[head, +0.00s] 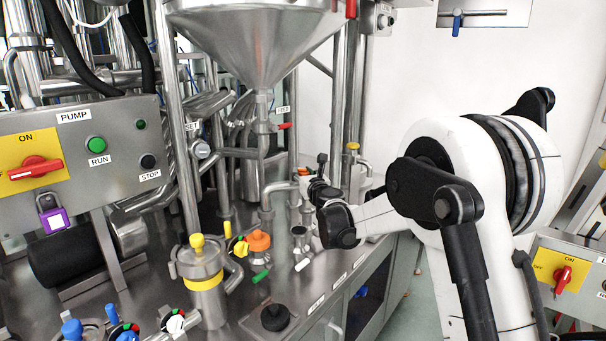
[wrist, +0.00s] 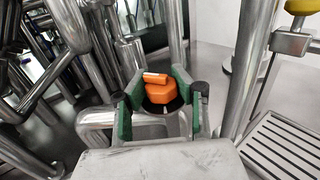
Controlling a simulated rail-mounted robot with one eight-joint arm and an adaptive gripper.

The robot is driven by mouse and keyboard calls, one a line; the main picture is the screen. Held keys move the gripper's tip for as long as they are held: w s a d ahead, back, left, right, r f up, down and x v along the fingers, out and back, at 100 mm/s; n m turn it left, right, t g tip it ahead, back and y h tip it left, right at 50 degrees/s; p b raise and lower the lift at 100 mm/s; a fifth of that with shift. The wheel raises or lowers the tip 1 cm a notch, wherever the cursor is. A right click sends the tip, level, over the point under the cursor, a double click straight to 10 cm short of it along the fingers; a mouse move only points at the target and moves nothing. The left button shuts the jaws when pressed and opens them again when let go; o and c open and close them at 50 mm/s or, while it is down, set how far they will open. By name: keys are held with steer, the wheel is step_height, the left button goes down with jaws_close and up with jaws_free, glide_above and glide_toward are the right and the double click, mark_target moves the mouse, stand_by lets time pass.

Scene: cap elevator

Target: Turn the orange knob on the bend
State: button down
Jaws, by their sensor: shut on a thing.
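The orange knob (wrist: 161,93) sits between the green-padded fingers of my gripper (wrist: 158,100) in the wrist view, with a short raised bar on its top. My gripper is shut on the knob from above and around its sides. In the head view, my gripper (head: 318,188) is at the curved pipe bend (head: 273,188), right of the centre column. Only a small part of the orange knob (head: 303,171) shows there, beside the fingers. The fingers and wrist hide the rest of it.
Another orange knob (head: 259,241) stands lower on the steel deck, beside a yellow handle (head: 241,249). A steel funnel (head: 255,40) hangs above. Vertical pipes stand close on both sides in the wrist view. A slotted drain tray (wrist: 285,145) lies at right.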

steer(key=shift+d, duration=0.15)
steer(key=c, duration=1.3)
jaws_free()
steer(key=shift+c, duration=0.2)
steer(key=v, duration=1.2)
